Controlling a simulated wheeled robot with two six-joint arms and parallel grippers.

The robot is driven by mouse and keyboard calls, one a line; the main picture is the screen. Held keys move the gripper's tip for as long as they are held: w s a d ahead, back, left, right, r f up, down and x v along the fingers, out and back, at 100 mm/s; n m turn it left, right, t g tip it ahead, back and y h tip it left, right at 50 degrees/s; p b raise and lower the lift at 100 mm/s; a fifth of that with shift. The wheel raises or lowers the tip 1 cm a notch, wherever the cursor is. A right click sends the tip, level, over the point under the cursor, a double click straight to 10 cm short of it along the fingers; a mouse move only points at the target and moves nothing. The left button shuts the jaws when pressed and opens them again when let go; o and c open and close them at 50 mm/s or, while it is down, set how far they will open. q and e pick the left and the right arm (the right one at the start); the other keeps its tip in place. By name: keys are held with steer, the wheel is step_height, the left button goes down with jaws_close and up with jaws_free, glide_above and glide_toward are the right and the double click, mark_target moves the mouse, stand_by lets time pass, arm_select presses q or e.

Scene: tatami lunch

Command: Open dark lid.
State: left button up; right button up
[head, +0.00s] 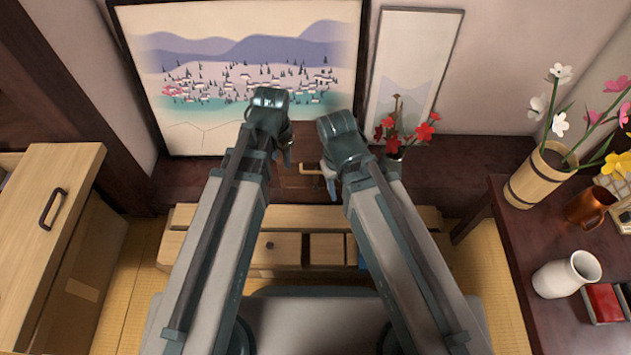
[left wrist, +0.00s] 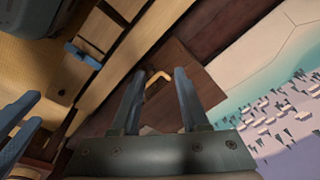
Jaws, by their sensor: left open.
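The dark lid (head: 291,181) is a brown wooden panel with a brass handle (head: 313,169), partly hidden between my two grippers in the head view. In the left wrist view the lid (left wrist: 183,62) lies ahead of the fingers, lying flat as far as I can tell. Its brass handle (left wrist: 158,78) shows in the gap between the fingertips. My left gripper (left wrist: 155,73) is open and empty, short of the handle. My right gripper (head: 328,180) is right of the lid; its blue fingers (left wrist: 22,122) look apart and empty in the left wrist view.
A light wooden chest (head: 272,246) with a knobbed drawer stands in front of the lid. A red flower vase (head: 395,152) is close behind my right gripper. A wooden cabinet (head: 50,165) is at left. A dark table (head: 497,213) with a white jug (head: 566,275) is at right.

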mark_target(316, 171)
arm_select(q)
steer(key=w+d+f+m, duration=0.1)
steer(key=w+d+m, duration=0.3)
steer(key=d+m, duration=0.5)
steer(key=shift+d+m+t, duration=0.15)
steer(key=shift+m+t, duration=0.15)
arm_select(e)
steer(key=shift+f, duration=0.6)
arm_select(q)
steer(key=shift+f+b, duration=0.1)
steer(key=shift+b, duration=0.2)
arm_select(e)
steer(key=shift+f, duration=0.1)
arm_select(q)
steer(key=f+b, duration=0.4)
steer(key=w+f+b, duration=0.1)
steer(key=f+b, duration=0.4)
steer(key=w+f+b, duration=0.1)
steer(key=f+b, duration=0.3)
steer(key=shift+w+f, duration=0.2)
arm_select(e)
step_height(316, 171, down, 13)
steer(key=shift+f, duration=0.2)
steer(key=shift+a, duration=0.1)
arm_select(q)
jaws_close()
